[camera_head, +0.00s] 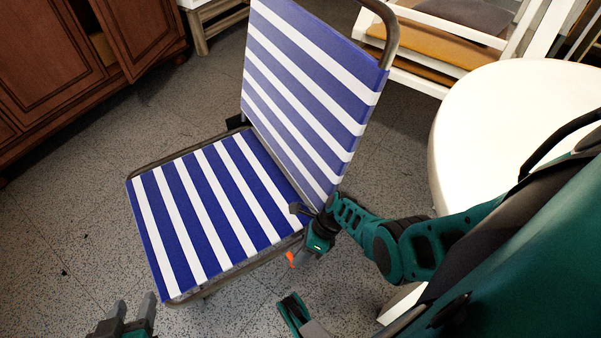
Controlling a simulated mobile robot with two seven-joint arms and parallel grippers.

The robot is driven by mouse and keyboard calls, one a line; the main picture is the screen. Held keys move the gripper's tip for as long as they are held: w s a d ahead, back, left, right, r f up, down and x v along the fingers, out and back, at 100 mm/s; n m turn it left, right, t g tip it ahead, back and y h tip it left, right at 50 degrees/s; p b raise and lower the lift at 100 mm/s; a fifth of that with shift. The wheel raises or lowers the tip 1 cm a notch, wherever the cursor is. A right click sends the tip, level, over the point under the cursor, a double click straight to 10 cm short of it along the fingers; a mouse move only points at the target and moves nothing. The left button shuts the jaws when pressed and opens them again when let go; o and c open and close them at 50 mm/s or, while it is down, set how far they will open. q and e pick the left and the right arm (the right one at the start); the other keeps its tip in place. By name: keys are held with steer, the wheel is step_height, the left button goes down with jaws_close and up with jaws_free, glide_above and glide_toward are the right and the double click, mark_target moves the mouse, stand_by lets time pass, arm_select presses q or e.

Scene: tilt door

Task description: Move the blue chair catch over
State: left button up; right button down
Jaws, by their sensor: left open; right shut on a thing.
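The blue and white striped folding chair (215,205) stands unfolded in the middle, its seat toward the lower left and its backrest (310,90) upright behind. My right gripper (302,211) reaches in from the right to the near-side hinge, where seat and backrest meet. It is shut on the chair catch there, which the gripper mostly hides. A small orange piece shows just below this gripper. My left gripper (128,312) is at the bottom left edge, open and empty, apart from the chair's front corner and partly cut off by the frame.
A round white table (520,110) stands close on the right, beside my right arm. A brown wooden cabinet (75,70) with a door ajar is at the upper left. White furniture with a yellow-brown seat (425,55) stands behind. Speckled floor (70,225) is clear left of the chair.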

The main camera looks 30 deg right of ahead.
arm_select(q)
steer(key=shift+w+r, duration=0.1)
steer(key=shift+d, duration=0.15)
arm_select(e)
steer(key=c, duration=1.1)
jaws_free()
arm_select(q)
steer(key=shift+r, duration=0.1)
arm_select(e)
steer(key=shift+o, duration=0.2)
steer(key=shift+r, duration=0.1)
arm_select(q)
steer(key=s+a+r+p, duration=0.1)
steer(key=a+r+p, duration=0.2)
steer(key=r+p, duration=0.7)
steer(key=p, duration=0.5)
steer(key=shift+s+r+y, duration=0.2)
steer(key=shift+s+y, duration=0.15)
steer(key=shift+y, duration=0.05)
arm_select(e)
step_height(320, 180, up, 20)
arm_select(q)
steer(key=shift+a, duration=0.1)
arm_select(e)
steer(key=shift+c, duration=0.3)
